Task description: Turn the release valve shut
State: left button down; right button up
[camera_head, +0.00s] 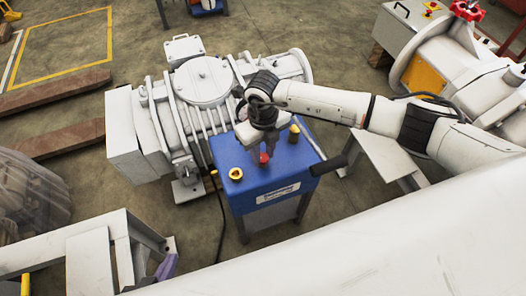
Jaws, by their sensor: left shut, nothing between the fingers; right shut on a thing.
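A blue machine cart (252,185) stands in the middle, in front of a large white pump. A small red part (264,158), which looks like the release valve's handle, shows on its top just under my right gripper. My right gripper (263,149) reaches in from the right, points down and is shut on this red part. The gripper and wrist hide most of it, so its turn angle cannot be told. A yellow ring-shaped fitting (235,174) and a yellow-topped dark post (295,132) stand on either side. My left gripper is not in view.
The white pump (203,80) stands close behind the cart. A black handle (328,165) sticks out at the cart's right. A grey metal frame (90,262) stands at the lower left, and white machinery with a red wheel (467,10) at the upper right.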

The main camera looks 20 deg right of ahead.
aim_at(263, 158)
jog(key=o, duration=1.1)
jog(key=shift+c, duration=0.2)
notch_tip(263, 158, up, 10)
jog(key=shift+r, duration=0.2)
jog(key=shift+f, duration=0.1)
